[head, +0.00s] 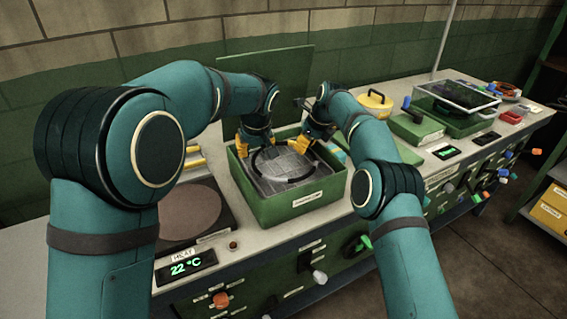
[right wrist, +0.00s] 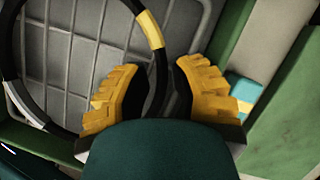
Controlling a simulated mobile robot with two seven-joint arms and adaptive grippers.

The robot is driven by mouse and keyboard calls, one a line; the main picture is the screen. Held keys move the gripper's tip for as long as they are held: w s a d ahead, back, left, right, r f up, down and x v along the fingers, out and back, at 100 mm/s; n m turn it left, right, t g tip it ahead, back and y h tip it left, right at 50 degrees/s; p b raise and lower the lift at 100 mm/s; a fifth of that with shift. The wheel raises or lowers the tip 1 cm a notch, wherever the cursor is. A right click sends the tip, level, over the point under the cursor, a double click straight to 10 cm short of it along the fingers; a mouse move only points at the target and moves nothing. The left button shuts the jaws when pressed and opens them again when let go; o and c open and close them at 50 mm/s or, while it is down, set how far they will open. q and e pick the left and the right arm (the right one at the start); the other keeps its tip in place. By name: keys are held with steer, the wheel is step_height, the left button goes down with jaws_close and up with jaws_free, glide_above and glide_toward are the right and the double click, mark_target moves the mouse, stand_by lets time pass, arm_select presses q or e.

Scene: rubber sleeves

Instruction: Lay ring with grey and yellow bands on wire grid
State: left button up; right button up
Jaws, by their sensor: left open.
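The ring (right wrist: 149,30) is black with a yellow band and a pale grey band. It lies flat over the wire grid (right wrist: 75,60) inside an open green box; in the head view the ring (head: 257,167) and grid (head: 285,166) fill most of the box. My right gripper (head: 307,143) is open over the box's right side. In the right wrist view its yellow fingers (right wrist: 164,92) are spread, with the ring's edge passing between them, nearer the left finger. My left gripper (head: 256,143) is open at the box's back left. Whether it touches the ring cannot be told.
The green box (head: 300,208) has raised walls and an upright lid behind. A round brown plate (head: 190,212) with a 22 °C display (head: 186,266) is left of it. Right are a green box with a handle (head: 414,125) and a clear-lidded case (head: 456,95).

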steer(key=shift+d+r, duration=0.6)
steer(key=shift+r, duration=0.05)
arm_select(q)
steer(key=shift+d+r, duration=0.1)
steer(key=shift+d, duration=0.25)
arm_select(e)
steer(key=v, duration=0.5)
steer(key=shift+s, duration=0.15)
arm_select(q)
steer(key=shift+a, duration=0.15)
arm_select(e)
steer(key=shift+a+r, duration=0.1)
steer(key=shift+r, duration=0.25)
steer(key=shift+s+r, duration=0.2)
steer(key=shift+r, duration=0.25)
